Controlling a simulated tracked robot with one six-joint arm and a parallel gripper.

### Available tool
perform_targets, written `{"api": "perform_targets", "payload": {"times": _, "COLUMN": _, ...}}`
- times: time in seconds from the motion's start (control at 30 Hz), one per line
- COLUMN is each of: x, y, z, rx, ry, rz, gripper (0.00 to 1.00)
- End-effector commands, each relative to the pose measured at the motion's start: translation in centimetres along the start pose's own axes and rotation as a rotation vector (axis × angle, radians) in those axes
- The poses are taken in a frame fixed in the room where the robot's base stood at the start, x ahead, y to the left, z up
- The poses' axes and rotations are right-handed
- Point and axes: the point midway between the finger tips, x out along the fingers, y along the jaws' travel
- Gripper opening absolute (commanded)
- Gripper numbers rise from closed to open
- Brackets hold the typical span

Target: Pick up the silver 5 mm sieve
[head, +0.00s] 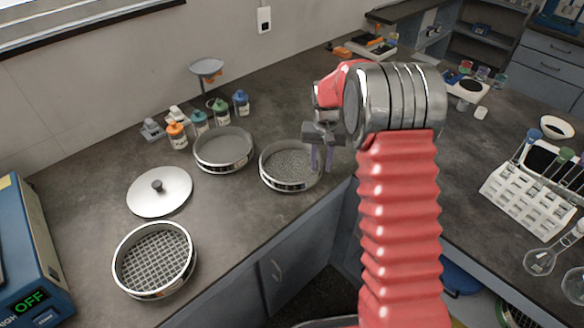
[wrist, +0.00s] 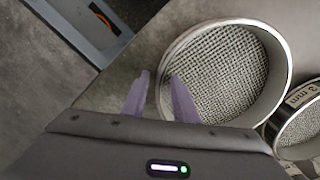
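A silver round sieve with a medium wire mesh (head: 284,160) stands on the counter just left of my gripper. It fills the upper middle of the wrist view (wrist: 225,75); its own label is not readable. A silver sieve with finer-looking mesh (head: 223,150) stands to its left; the neighbour in the wrist view (wrist: 300,130) reads "3 mm". A silver sieve with the coarsest mesh (head: 153,262) stands at front left. My gripper (head: 322,160) is open at the near sieve's right rim. Its purple fingers (wrist: 160,78) appear either side of the rim, with a gap; their height against it is unclear.
A silver lid with a dark knob (head: 160,190) lies between the sieves. Several small bottles (head: 200,122) stand behind. A blue machine reading OFF (head: 35,265) is at far left. The counter's front edge (head: 270,235) runs close to the sieves.

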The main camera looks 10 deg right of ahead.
Motion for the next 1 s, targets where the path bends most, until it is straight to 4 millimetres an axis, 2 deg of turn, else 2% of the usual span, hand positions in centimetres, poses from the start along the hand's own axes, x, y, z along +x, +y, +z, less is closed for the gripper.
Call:
{"api": "perform_targets", "payload": {"times": 0.13, "x": -0.02, "y": -0.02, "z": 0.0, "rx": 0.0, "ry": 0.0, "rz": 0.0, "gripper": 0.25}}
{"api": "perform_targets", "payload": {"times": 0.5, "x": -0.02, "y": -0.04, "z": 0.0, "rx": -0.001, "ry": 0.0, "rz": 0.0, "gripper": 0.0}}
{"api": "perform_targets", "payload": {"times": 1.0, "x": -0.06, "y": -0.06, "z": -0.01, "rx": -0.001, "ry": 0.001, "rz": 0.0, "gripper": 0.0}}
